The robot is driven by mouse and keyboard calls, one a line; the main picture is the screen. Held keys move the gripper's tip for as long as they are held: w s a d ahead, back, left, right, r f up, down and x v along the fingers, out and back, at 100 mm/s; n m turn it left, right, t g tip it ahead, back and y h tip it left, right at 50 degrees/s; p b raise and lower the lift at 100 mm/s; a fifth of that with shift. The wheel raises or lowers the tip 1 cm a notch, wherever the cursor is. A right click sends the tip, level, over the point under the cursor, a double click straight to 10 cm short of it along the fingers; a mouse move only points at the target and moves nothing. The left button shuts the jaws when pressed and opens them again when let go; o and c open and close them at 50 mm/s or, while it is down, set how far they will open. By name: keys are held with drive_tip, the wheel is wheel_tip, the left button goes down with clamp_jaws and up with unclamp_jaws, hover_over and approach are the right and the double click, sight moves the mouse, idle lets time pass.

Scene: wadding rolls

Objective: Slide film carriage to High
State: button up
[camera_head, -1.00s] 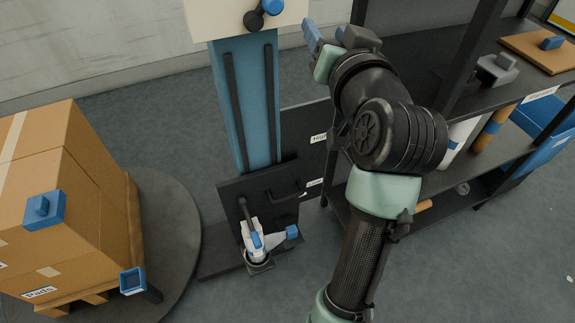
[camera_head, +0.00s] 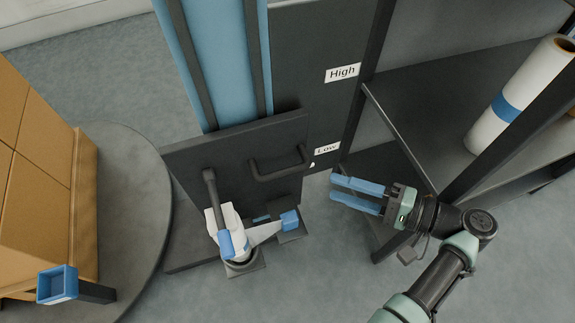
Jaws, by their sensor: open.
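The film carriage (camera_head: 190,163) is a dark plate on the blue mast (camera_head: 211,55), standing at the height of the Low label (camera_head: 327,149). A dark bar handle (camera_head: 279,167) sticks out from its right part. A white film roll with a blue part (camera_head: 228,232) hangs at its front. The High label (camera_head: 342,73) is further up on the dark panel (camera_head: 312,60). My gripper (camera_head: 357,195) has blue fingers, is open and empty, and is to the right of the handle, apart from it, fingers pointing left.
A round turntable (camera_head: 130,190) with stacked cartons (camera_head: 40,165) is at the left. A blue holder (camera_head: 57,285) on a post stands at the lower left. A dark shelf (camera_head: 420,110) with a white and blue roll (camera_head: 520,95) is at the right, close to my arm.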

sight(289, 175)
drive_tip(key=shift+y, duration=0.4)
drive_tip(key=shift+f+b+x, duration=0.2)
drive_tip(key=shift+b+x, duration=0.45)
drive_tip(key=shift+x, duration=1.5)
drive_tip(key=shift+f+b+x, duration=0.15)
drive_tip(key=shift+b+x, duration=0.5)
drive_tip(key=shift+x, duration=1.55)
drive_tip(key=shift+f+b+x, duration=0.2)
drive_tip(key=shift+b+x, duration=0.45)
drive_tip(key=shift+x, duration=1.5)
drive_tip(key=shift+d, duration=0.1)
clamp_jaws()
